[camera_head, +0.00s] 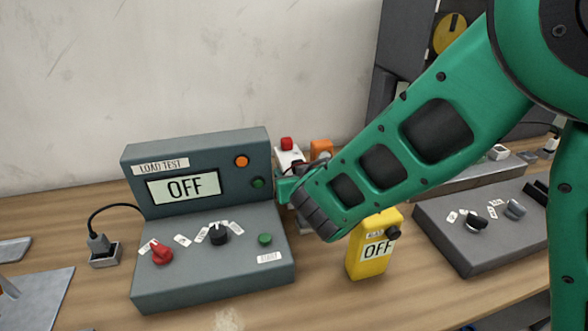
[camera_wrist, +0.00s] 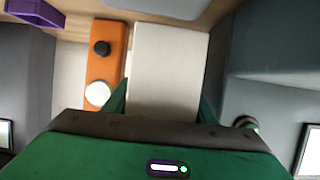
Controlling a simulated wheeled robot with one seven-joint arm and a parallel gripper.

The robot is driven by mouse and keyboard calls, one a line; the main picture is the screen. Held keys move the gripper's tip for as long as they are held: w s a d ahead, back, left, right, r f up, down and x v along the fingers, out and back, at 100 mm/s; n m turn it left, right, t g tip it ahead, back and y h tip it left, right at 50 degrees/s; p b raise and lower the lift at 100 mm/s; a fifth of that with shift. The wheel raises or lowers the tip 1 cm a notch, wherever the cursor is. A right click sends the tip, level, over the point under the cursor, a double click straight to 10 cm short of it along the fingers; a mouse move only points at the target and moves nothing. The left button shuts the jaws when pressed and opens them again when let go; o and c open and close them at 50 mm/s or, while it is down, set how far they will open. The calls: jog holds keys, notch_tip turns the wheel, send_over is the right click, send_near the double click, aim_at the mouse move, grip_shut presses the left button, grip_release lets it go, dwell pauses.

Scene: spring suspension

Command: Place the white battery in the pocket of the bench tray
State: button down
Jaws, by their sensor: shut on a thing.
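My gripper (camera_head: 288,188) is between the load test unit and the yellow meter, partly hidden by my own arm. In the wrist view, its two green fingers (camera_wrist: 163,98) stand on either side of a plain off-white block, which I take as the white battery (camera_wrist: 168,60). The gripper is shut on it. In the head view, a white body with a red top (camera_head: 287,155) shows just behind the gripper; its lower part is mostly hidden. I cannot tell the battery's height above the bench. I cannot make out the bench tray's pocket in either view.
The grey load test unit (camera_head: 210,262), reading OFF, stands close left of my gripper. An orange object (camera_wrist: 106,60) is close beside the battery. The yellow meter (camera_head: 368,262) stands in front at right. A dark panel with knobs (camera_head: 470,255) lies farther right.

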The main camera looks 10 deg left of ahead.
jog(key=shift+w+f, duration=0.1)
jog(key=shift+f, duration=1.4)
jog(key=c, duration=1)
grip_release()
jog(key=shift+f, duration=0.25)
jog(key=shift+c, duration=0.2)
